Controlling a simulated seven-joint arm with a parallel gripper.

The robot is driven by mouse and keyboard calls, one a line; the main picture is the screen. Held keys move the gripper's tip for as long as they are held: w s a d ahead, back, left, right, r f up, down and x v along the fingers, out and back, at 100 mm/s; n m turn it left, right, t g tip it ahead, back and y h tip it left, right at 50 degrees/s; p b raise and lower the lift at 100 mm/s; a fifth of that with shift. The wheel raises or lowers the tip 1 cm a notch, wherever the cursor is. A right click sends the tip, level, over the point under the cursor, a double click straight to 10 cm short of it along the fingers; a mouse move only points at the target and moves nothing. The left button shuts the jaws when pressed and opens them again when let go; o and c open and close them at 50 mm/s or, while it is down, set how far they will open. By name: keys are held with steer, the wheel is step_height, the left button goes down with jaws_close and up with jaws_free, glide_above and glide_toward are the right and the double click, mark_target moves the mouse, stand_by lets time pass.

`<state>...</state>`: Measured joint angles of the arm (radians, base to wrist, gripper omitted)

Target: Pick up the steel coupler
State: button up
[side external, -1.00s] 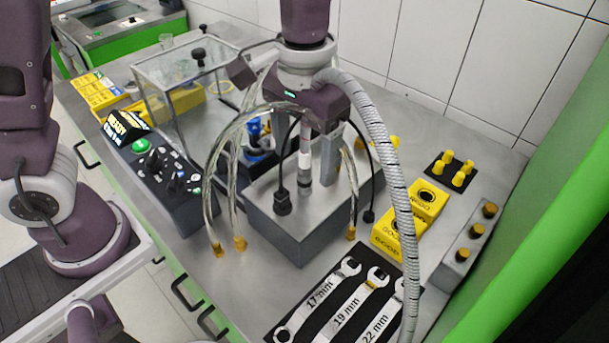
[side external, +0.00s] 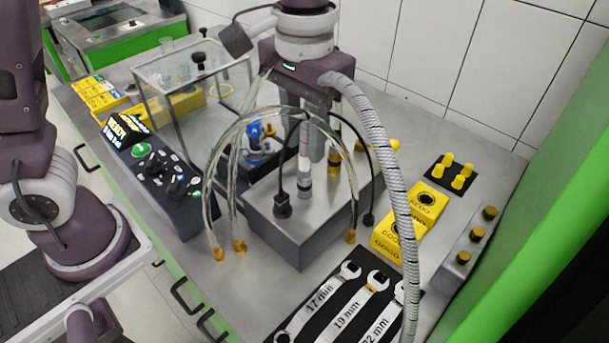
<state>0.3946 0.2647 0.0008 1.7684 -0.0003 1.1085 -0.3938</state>
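A grey steel fitting (side external: 305,187), which may be the steel coupler, stands upright on the metal pump block (side external: 285,228), below a clear tube with dark marks. A second upright fitting with a brass-coloured end (side external: 334,162) stands behind and to the right. My gripper (side external: 316,150) points down over the block, its grey fingers close to both fittings. The fingers overlap in this view, so their gap and any contact are unclear. I see nothing clearly held.
Clear hoses with brass ends (side external: 239,247) arch on the left. A black cable plug (side external: 283,205) stands on the block. Yellow boxes (side external: 427,201) and a wrench mat (side external: 322,306) are to the right and front. A glass-walled box (side external: 160,110) stands back left.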

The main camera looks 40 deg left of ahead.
mark_target(306, 168)
steer(key=n, duration=0.6)
steer(key=shift+n, duration=0.3)
steer(key=n, duration=0.4)
steer(key=shift+w, duration=0.1)
steer(key=n, duration=0.9)
steer(key=shift+w+r, duration=0.1)
steer(key=shift+n, duration=0.6)
steer(key=f, duration=0.7)
steer(key=shift+s+d, duration=0.1)
steer(key=shift+s, duration=0.1)
jaws_close()
